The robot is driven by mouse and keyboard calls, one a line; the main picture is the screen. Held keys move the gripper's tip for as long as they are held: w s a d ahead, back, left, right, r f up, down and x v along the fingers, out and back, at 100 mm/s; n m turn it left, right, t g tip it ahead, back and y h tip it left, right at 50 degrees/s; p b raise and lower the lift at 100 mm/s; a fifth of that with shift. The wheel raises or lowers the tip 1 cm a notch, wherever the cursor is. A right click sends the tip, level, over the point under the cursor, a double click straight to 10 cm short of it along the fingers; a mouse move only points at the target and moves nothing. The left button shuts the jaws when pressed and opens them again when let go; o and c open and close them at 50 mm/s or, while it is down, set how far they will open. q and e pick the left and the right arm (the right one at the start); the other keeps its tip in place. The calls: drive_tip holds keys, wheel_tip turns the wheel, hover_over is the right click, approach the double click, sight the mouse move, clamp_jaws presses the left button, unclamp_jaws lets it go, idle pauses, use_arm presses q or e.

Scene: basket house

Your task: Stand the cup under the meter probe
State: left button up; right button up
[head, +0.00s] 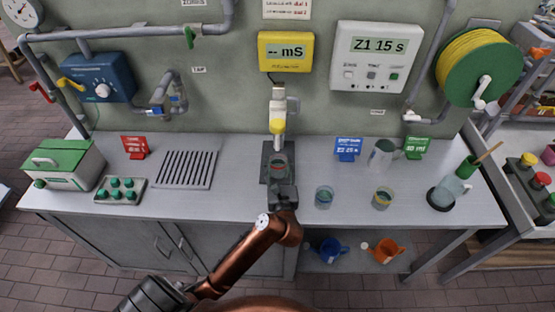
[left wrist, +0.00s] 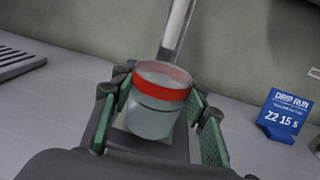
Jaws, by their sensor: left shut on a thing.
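A clear cup with a red band (head: 279,162) stands upright at the meter stand, below the meter probe (head: 277,124). The cup also shows in the left wrist view (left wrist: 155,102), where the probe's shaft (left wrist: 177,25) comes down behind or over its rim; I cannot tell whether the tip is inside. My left gripper (head: 282,182) is shut on the cup, with a green-padded finger on each side of it in the left wrist view (left wrist: 160,118). The dark stand base (head: 266,160) is partly hidden by the cup and gripper. My right gripper is out of view.
Two more cups, one with a green band (head: 324,197) and one with a yellow band (head: 382,198), stand to the right. A slotted drain (head: 186,169) lies left. The yellow meter (head: 286,51) reads "-- mS".

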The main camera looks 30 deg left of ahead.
sight(277, 160)
use_arm(q)
drive_tip(key=x, duration=0.3)
drive_tip(key=shift+w+f+b, duration=0.15)
drive_tip(key=shift+f+b, duration=0.25)
drive_tip(key=shift+f, duration=0.3)
drive_tip(key=shift+a+f, duration=0.1)
drive_tip(key=shift+f, duration=0.05)
drive_tip(key=o, duration=1.2)
drive_tip(key=v, duration=1.2)
drive_tip(key=shift+p, duration=0.35)
